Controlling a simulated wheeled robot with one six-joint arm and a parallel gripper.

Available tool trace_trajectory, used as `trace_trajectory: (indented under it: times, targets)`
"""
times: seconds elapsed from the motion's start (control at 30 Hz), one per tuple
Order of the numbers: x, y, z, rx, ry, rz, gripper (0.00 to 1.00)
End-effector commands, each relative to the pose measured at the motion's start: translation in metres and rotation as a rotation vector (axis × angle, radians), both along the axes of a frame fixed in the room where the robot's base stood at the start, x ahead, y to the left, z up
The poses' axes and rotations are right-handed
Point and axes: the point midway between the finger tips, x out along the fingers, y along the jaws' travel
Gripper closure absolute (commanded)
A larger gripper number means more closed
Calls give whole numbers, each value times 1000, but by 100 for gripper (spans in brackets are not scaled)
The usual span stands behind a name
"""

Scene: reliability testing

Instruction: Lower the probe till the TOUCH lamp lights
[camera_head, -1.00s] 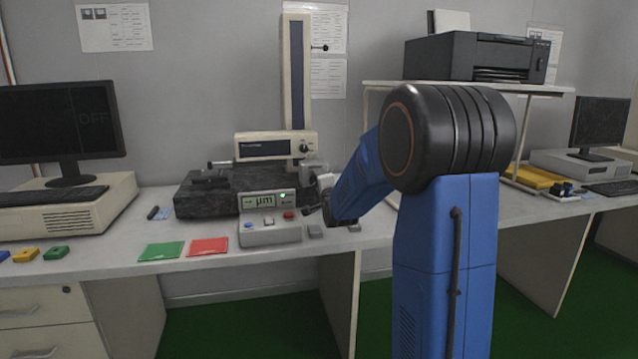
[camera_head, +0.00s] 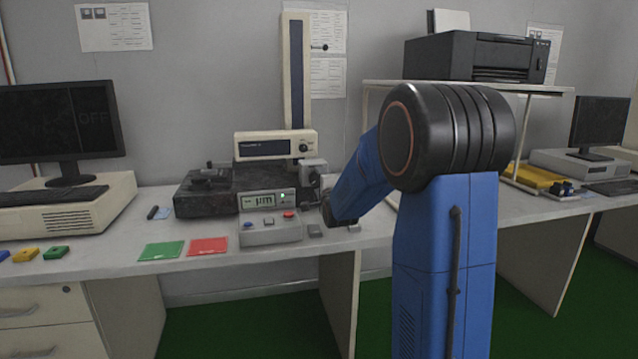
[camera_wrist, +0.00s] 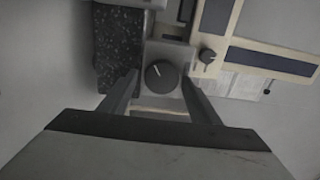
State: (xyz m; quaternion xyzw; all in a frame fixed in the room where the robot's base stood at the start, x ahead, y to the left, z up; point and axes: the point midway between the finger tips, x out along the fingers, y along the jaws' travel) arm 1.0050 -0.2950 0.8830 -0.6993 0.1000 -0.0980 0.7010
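The height gauge has a tall column (camera_head: 296,75) and a cream carriage (camera_head: 262,147) with a dark display, low over a black granite block (camera_head: 225,195). A grey block (camera_head: 313,166) with a round dark knob (camera_wrist: 160,75) sits at its right. My gripper (camera_wrist: 158,100) is open, its fingers on either side below the knob in the wrist view; contact cannot be told. In the head view my wrist mostly hides it. The control box (camera_head: 270,232) shows "µm", with a small pale spot (camera_head: 283,195) at the display's right; no green glow shows. The probe tip cannot be made out clearly.
A monitor (camera_head: 60,120) stands at left, a printer (camera_head: 475,57) on a shelf at right. Small grey blocks (camera_head: 315,231) lie right of the control box, close to my wrist.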

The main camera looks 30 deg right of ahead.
Motion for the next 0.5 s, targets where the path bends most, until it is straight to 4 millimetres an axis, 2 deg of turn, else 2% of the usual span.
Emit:
trace_trajectory:
  times: [0.33, 0.5]
  targets:
    - [-1, 1, 1, -2, -2, 1, 40]
    - [-15, 5, 2, -2, -3, 1, 40]
